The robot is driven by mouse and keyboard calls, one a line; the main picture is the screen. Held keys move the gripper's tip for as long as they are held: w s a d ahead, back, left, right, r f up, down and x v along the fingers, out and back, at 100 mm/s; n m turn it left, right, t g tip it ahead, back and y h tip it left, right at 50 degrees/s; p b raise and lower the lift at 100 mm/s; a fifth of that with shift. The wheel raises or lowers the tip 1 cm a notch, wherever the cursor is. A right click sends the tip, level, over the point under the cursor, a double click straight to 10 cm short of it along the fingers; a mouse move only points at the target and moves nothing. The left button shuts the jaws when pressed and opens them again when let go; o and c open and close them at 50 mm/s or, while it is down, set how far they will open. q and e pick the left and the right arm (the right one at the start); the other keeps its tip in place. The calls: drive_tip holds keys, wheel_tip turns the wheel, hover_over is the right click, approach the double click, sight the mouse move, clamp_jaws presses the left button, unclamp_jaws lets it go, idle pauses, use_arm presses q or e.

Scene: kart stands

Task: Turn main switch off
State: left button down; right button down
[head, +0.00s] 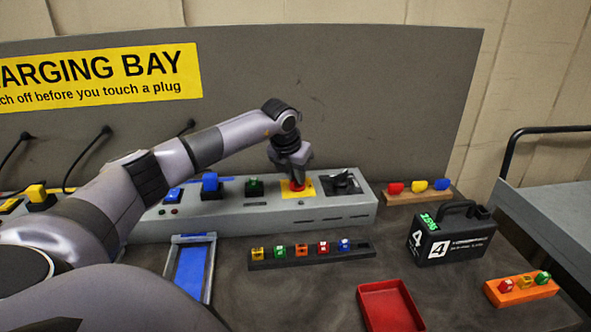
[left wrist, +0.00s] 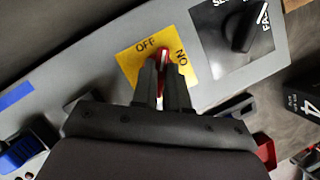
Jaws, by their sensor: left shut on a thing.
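The main switch is a red rotary knob (head: 297,186) on a yellow plate (head: 286,191) on the grey charging console (head: 240,218). In the left wrist view the knob (left wrist: 163,57) has a white line, and its tip stands between the words OFF and ON on the plate (left wrist: 128,62). My left gripper (head: 294,178) reaches down onto the knob from above. In the left wrist view its fingers (left wrist: 162,85) are closed on either side of the knob and hide its rear part. My right gripper is not in view.
A black selector dial (head: 343,182) sits right of the switch. Green (head: 254,187) and blue (head: 210,184) plugs stand left of it. In front lie a rack of small coloured pieces (head: 310,257), a red tray (head: 363,308), a blue-lined tray (head: 210,268) and a black battery (head: 450,240).

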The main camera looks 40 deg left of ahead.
use_arm(q)
drive_tip(key=n, duration=0.1)
drive_tip(key=n+y, duration=0.1)
drive_tip(key=n, duration=0.1)
drive_tip(key=shift+w+d+r+n, duration=0.1)
drive_tip(key=shift+w+d+n, duration=0.05)
drive_tip(key=shift+n, duration=0.15)
drive_tip(key=shift+n+g+y, duration=0.7)
drive_tip(key=shift+n, duration=1.1)
drive_tip(key=c, duration=1.1)
unclamp_jaws()
drive_tip(key=shift+c, duration=0.2)
drive_tip(key=b+v, duration=0.1)
drive_tip(key=v, duration=0.6)
